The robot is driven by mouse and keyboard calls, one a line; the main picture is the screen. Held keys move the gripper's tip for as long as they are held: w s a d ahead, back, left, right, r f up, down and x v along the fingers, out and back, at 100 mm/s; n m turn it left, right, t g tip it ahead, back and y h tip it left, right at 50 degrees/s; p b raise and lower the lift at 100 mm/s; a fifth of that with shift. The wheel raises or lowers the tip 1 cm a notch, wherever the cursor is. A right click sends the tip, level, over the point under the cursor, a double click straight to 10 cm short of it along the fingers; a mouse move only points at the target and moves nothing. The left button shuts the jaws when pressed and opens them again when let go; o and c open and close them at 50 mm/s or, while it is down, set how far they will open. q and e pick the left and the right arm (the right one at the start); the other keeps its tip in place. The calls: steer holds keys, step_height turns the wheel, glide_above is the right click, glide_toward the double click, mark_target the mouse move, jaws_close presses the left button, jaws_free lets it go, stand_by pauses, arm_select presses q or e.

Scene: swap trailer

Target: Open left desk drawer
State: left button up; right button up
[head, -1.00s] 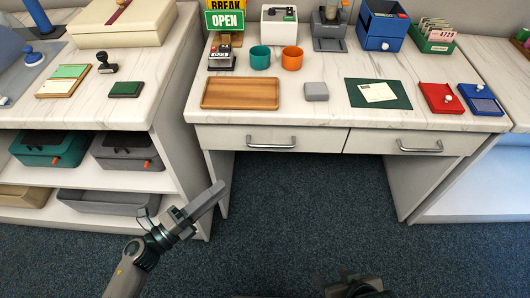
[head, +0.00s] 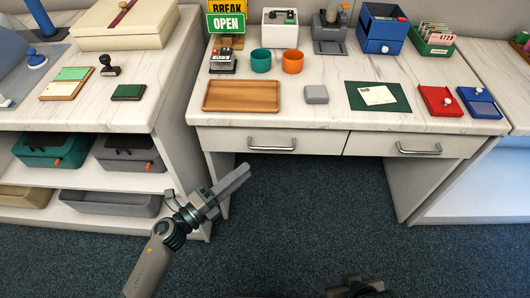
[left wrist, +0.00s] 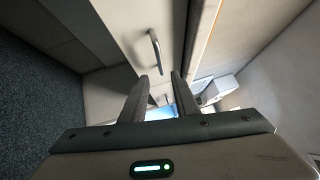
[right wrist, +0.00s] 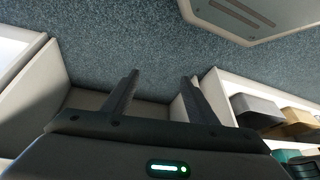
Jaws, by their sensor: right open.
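The left desk drawer (head: 220,138) is a pale grey front under the desktop, flush with the desk and shut. Its silver bar handle (head: 272,148) is at the middle of the front. My left gripper (head: 243,170) is below and left of the handle in the head view, not touching it. In the left wrist view a handle (left wrist: 155,50) shows just beyond the open, empty fingers (left wrist: 160,76). My right gripper (right wrist: 158,75) is open and empty over the floor; in the head view only part of my right arm shows at the bottom edge.
The right desk drawer (head: 365,145) is shut, with its own handle (head: 418,150). The desktop holds a wooden tray (head: 241,95), cups and boxes. A shelf unit (head: 185,170) stands left of the desk. The carpet (head: 300,225) in front is clear.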

arm_select(q)
steer(key=x, duration=0.9)
steer(key=shift+w, duration=0.15)
jaws_close()
